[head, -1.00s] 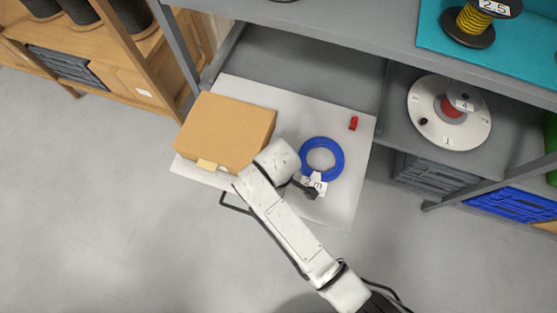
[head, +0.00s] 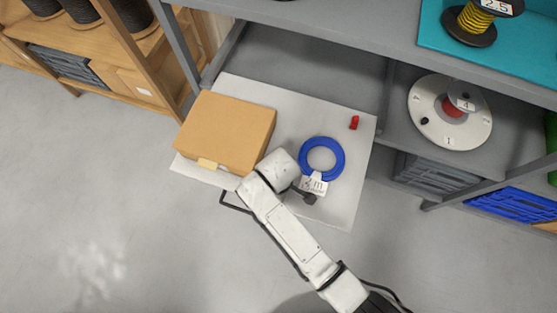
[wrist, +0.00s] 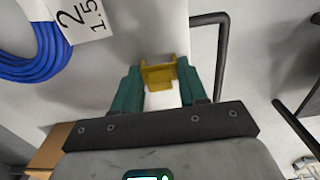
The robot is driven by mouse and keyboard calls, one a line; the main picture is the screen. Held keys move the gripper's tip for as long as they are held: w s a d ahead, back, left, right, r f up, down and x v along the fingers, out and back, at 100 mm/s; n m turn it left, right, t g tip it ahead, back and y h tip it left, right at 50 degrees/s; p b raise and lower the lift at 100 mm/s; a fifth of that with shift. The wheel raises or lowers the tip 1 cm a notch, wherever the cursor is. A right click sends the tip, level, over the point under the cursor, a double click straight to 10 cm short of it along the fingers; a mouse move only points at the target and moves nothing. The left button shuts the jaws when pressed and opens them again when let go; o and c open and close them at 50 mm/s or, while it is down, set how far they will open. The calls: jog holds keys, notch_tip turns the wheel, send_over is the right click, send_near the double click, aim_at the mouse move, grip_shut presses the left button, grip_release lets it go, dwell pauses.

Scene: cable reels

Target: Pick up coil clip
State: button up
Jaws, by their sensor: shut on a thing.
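A small yellow clip (wrist: 158,75) sits between the teal fingers of my gripper (wrist: 157,84) in the wrist view. The gripper is shut on it. The light grey board lies below the clip; whether they touch I cannot tell. In the head view my gripper (head: 307,196) is a dark shape just below the white tag of the blue coil, and the clip is hidden there. The blue cable coil (head: 340,160) lies on the board, and part of it shows at the upper left of the wrist view (wrist: 40,62).
The light grey pull-out board (head: 345,205) also carries a closed cardboard box (head: 225,130) at left and a small red piece (head: 354,122) at upper right. A black bar handle (head: 235,204) runs along its front.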

jog(key=shift+c, duration=1.4)
jog(key=shift+r, duration=0.5)
notch_tip(320, 180, up, 3)
jog(key=shift+f+p, duration=0.2)
jog(key=shift+p, duration=0.15)
jog(key=s+d+r, duration=0.1)
jog(key=s+r, duration=0.3)
jog(key=s, duration=0.3)
jog(key=s+d+r+p, duration=0.1)
jog(key=s+r, duration=0.4)
jog(key=s, duration=0.1)
jog(key=shift+s+d+r, duration=0.25)
jog(key=shift+s, duration=0.15)
